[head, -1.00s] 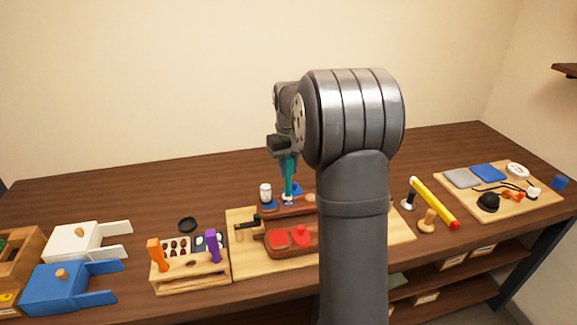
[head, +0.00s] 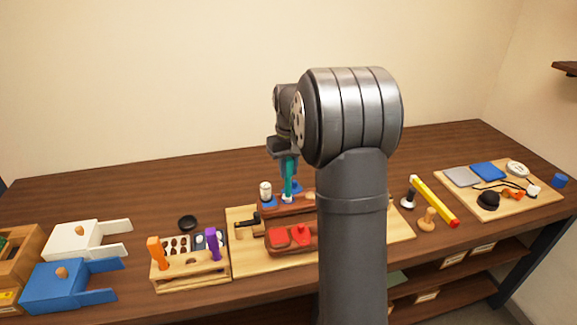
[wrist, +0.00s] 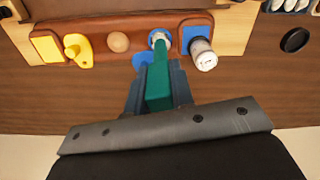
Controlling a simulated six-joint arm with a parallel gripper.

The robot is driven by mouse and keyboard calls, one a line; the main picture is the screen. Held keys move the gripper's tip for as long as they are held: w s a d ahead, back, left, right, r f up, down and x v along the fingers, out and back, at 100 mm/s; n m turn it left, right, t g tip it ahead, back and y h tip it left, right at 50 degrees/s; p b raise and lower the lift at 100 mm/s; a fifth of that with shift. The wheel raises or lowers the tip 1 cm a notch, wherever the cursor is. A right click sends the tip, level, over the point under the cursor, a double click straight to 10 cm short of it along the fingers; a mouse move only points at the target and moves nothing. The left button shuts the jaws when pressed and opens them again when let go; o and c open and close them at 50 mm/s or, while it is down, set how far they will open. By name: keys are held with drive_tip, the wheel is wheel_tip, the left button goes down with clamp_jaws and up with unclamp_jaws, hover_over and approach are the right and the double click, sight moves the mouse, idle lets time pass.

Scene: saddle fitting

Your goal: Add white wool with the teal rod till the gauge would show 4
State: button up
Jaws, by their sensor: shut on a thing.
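My gripper (wrist: 157,85) is shut on the teal rod (wrist: 164,88). In the head view, the rod (head: 288,180) hangs nearly upright below the gripper, over the far reddish-brown panel. In the wrist view, the rod's far end meets a round fitting (wrist: 160,38) with white and blue on that panel. I cannot tell how deep the tip sits, or how much white wool is on it. A white-capped jar (wrist: 204,56) stands on a blue patch at the panel's end, and also shows in the head view (head: 265,190). I cannot make out a gauge reading.
The panel also carries a wooden knob (wrist: 118,42), a yellow knob (wrist: 78,48) and a yellow patch. A nearer panel (head: 275,245) bears red pieces. A tool rack (head: 190,264) with orange and purple handles stands at left. My arm hides part of the board.

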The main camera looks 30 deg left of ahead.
drive_tip(key=shift+f, duration=1.35)
idle(0.6)
drive_tip(key=shift+r, duration=4.05)
